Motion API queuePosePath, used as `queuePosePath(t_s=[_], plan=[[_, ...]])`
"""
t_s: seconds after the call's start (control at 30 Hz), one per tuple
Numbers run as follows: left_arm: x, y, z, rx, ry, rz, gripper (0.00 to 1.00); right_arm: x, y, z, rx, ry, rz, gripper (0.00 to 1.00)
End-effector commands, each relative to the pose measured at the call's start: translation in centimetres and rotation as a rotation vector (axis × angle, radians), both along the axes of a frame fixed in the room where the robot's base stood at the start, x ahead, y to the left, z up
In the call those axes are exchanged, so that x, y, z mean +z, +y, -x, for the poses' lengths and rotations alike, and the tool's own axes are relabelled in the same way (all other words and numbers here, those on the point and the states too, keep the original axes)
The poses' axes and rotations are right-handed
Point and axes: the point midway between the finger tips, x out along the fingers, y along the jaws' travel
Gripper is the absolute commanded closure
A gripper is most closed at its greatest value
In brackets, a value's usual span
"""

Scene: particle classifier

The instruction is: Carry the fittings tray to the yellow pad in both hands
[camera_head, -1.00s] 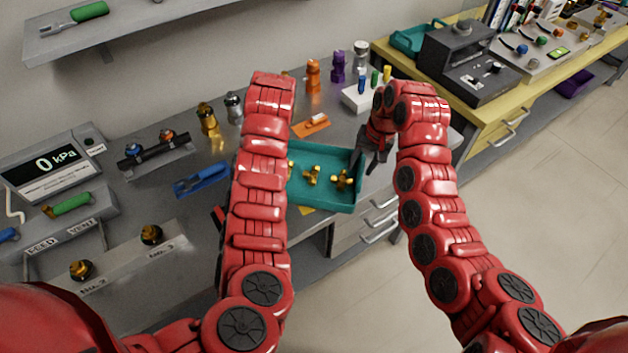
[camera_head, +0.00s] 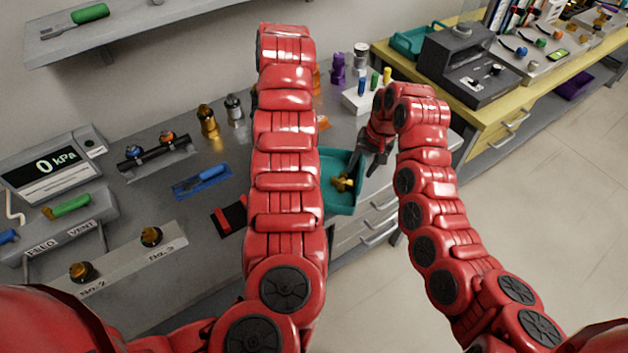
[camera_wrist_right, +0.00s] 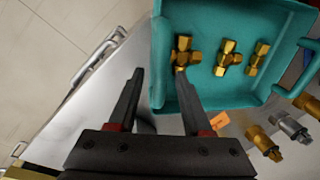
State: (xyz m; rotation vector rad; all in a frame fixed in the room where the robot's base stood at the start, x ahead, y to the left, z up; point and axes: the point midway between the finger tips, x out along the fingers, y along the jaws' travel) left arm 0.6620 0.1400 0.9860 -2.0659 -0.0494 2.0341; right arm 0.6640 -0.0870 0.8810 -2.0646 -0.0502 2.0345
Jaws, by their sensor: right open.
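The teal fittings tray (camera_head: 337,204) sits on the grey bench, its left part hidden behind my left arm. Brass fittings (camera_head: 344,184) lie in it; the right wrist view shows three in a row (camera_wrist_right: 228,58) in the tray (camera_wrist_right: 215,15). My right gripper (camera_head: 371,164) is open at the tray's right side. In the wrist view its fingers (camera_wrist_right: 158,78) point at a tray wall, one finger outside and the other overlapping the tray in the picture; I cannot tell if they touch it. My left gripper is hidden behind its arm. I cannot make out the yellow pad.
A white block with coloured pegs (camera_head: 366,98) and a purple fitting (camera_head: 338,68) stand behind the tray. A blue tool (camera_head: 203,180) and a red and black item (camera_head: 230,215) lie left of my left arm. A yellow bench (camera_head: 490,113) adjoins at right.

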Motion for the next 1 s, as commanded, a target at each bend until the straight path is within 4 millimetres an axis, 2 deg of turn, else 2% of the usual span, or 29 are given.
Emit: queuePosePath(t_s=[0.1,0.27,0.37,0.7,1.0], plan=[[1.0,-0.2,0.0,0.0,0.0,0.002,0.51,0.0,0.0,0.0,0.0,0.0,0.0,0.51],[1.5,-0.3,0.1,-0.001,0.002,0.0,0.51,0.4,-0.1,0.0,0.0,-0.001,-0.001,0.51],[1.5,-0.2,0.1,0.0,0.003,-0.001,0.51,1.7,-0.5,-0.1,-0.003,-0.004,0.001,0.51],[1.5,-0.2,0.1,0.0,0.001,-0.001,0.51,8.1,-1.8,0.1,-0.001,-0.005,0.006,0.51],[1.5,-0.2,0.1,0.0,0.001,-0.001,0.51,11.3,-2.3,0.3,-0.001,-0.003,0.002,0.51]])
